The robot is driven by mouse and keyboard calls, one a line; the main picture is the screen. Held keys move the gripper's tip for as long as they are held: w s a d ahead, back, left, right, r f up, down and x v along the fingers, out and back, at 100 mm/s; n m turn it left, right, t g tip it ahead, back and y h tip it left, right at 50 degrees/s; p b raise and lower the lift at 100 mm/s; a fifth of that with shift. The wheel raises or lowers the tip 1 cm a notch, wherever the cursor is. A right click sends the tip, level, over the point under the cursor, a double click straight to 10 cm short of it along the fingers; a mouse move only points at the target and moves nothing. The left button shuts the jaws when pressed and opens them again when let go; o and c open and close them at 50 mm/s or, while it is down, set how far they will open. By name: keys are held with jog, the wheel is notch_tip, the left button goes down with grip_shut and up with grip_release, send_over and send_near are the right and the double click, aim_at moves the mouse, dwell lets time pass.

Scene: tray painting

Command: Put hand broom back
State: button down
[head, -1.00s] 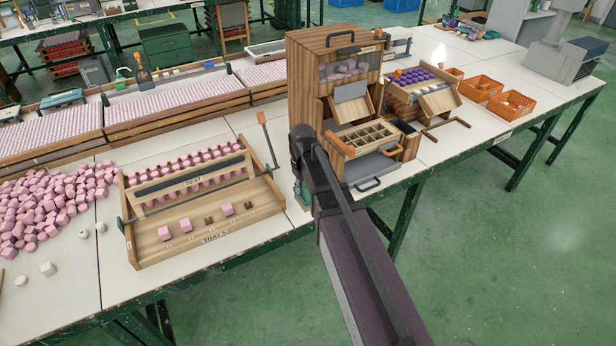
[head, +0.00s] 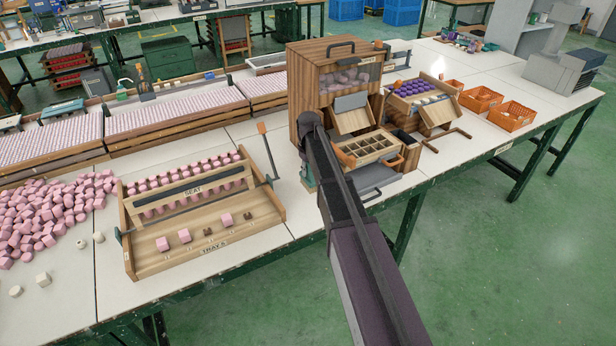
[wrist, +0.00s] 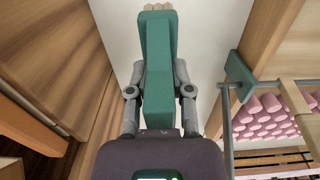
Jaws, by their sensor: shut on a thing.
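The hand broom shows in the wrist view as a green body (wrist: 158,70) with pale bristle tips at its far end. My gripper (wrist: 159,92) is shut on it, one grey finger on each side. The broom points away from my wrist over a strip of white tabletop, between the wooden cabinet and the seat tray fixture. In the head view a small green part of the broom (head: 307,178) shows beside my arm, left of the cabinet's base. My arm hides the rest. I cannot tell whether the bristles touch the table.
The wooden cabinet (head: 306,90) stands close on the right, with a divided tray (head: 368,150) in front. The tray fixture (head: 268,225) with pink blocks and an upright orange-tipped lever (head: 267,150) is on the left. Loose pink blocks (head: 50,215) lie further left.

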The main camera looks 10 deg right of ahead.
aim_at(309, 175)
jog(key=shift+w, duration=0.15)
jog(key=shift+w+d, duration=0.15)
jog(key=shift+w, duration=0.15)
jog(key=shift+w+f+b, duration=0.25)
jog(key=shift+f+b, duration=0.75)
jog(key=shift+f, duration=0.05)
jog(key=shift+f+b, duration=0.8)
jog(key=shift+f, duration=0.15)
jog(key=c, duration=0.5)
grip_release()
jog(key=shift+c, duration=0.2)
jog(key=shift+r, duration=0.25)
notch_tip(309, 175, up, 12)
jog(key=p, duration=1.2)
jog(key=shift+d, duration=0.1)
